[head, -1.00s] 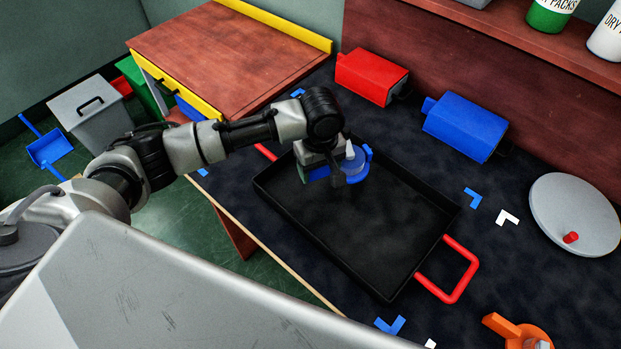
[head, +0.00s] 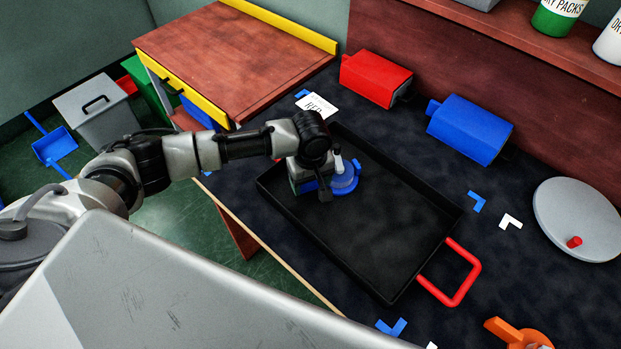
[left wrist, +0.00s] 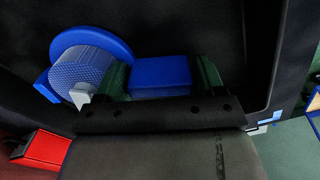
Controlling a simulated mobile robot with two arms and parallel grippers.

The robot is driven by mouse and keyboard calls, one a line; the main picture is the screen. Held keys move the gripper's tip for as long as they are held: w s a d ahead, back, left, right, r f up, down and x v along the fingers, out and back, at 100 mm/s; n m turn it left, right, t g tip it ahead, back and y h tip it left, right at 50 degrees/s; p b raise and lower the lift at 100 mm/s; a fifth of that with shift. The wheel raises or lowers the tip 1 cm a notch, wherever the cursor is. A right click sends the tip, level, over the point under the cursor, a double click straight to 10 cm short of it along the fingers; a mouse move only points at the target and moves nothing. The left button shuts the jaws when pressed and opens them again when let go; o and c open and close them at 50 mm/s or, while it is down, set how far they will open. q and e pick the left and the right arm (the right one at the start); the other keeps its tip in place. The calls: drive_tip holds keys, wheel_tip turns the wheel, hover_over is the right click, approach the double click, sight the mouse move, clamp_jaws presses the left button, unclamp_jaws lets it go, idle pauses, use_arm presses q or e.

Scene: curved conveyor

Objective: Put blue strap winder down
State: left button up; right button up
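The blue strap winder (head: 346,182) has a blue disc and a grey ribbed spool (left wrist: 85,70). It is at the far-left end of the black tray (head: 440,225), inside its outline in the head view. My left gripper (head: 318,187) points down there. In the left wrist view, its two green fingers (left wrist: 162,80) are on either side of the winder's blue block-shaped part (left wrist: 160,72), closed on it. The winder's underside is hidden, so I cannot tell whether it touches the tray floor. My right gripper is not in view.
The tray has a red handle (head: 455,280) at its near-right end. A red box (head: 375,77) and a blue box (head: 470,128) stand behind it. A grey disc (head: 577,220) and an orange winder (head: 518,335) lie to the right. The tray's middle is bare.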

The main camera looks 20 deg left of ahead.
use_arm(q)
drive_tip(key=o, duration=0.3)
drive_tip(key=shift+r, duration=0.1)
wheel_tip(320, 180, up, 12)
drive_tip(key=shift+p, duration=0.3)
